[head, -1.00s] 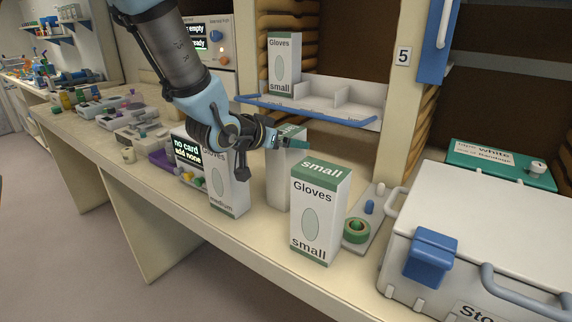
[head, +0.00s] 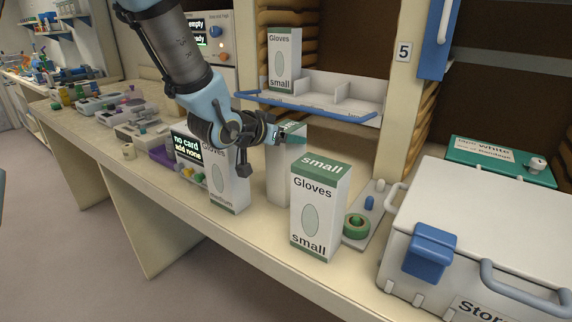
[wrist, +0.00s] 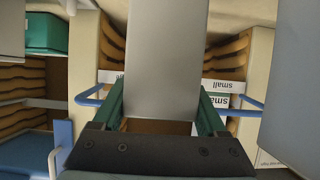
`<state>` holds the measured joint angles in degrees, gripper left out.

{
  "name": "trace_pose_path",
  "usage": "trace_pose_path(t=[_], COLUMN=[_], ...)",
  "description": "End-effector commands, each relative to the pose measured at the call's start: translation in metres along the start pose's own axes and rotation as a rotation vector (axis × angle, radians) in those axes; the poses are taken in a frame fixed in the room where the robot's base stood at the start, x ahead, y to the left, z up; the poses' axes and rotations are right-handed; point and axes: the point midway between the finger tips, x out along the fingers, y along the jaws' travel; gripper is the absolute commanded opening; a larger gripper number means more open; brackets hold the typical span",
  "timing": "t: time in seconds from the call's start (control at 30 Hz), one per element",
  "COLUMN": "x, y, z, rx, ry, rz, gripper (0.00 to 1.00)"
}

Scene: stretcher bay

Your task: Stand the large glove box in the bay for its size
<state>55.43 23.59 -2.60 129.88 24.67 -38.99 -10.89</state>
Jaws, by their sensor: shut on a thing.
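My gripper (head: 288,137) is shut on the upper part of a tall pale box (head: 284,175) with a green top. The box is upright, behind and between two other glove boxes; its printed face is hidden, so I cannot read its size. In the wrist view its blank grey side (wrist: 165,60) stands between the green fingers (wrist: 160,108). The tray (head: 322,106) on the shelf has divided bays and a blue front rail. A small glove box (head: 284,60) stands in its left bay; the middle and right bays look empty.
A small glove box (head: 318,215) stands on the counter in front, and a medium one (head: 228,180) to the left. A green tape roll (head: 356,226) and a white storage bin (head: 480,225) are to the right. A post (head: 400,95) marked 5 flanks the shelf.

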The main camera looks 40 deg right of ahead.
Motion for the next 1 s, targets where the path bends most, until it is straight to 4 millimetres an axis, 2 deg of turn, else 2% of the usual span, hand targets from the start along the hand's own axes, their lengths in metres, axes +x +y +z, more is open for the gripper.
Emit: trace_pose_path(t=[0.03, 0.2, 0.73, 0.87, 1.0], x=[0.000, 0.000, -0.001, -0.005, -0.015], y=[0.000, 0.000, 0.000, 0.000, -0.001], z=[0.000, 0.000, -0.004, -0.013, -0.032], rx=[0.000, 0.000, 0.000, 0.001, 0.003], ry=[0.000, 0.000, 0.004, 0.006, 0.009], rz=[0.000, 0.000, 0.000, 0.000, -0.002], gripper=[0.18, 0.00, 0.00, 0.00, 0.00])
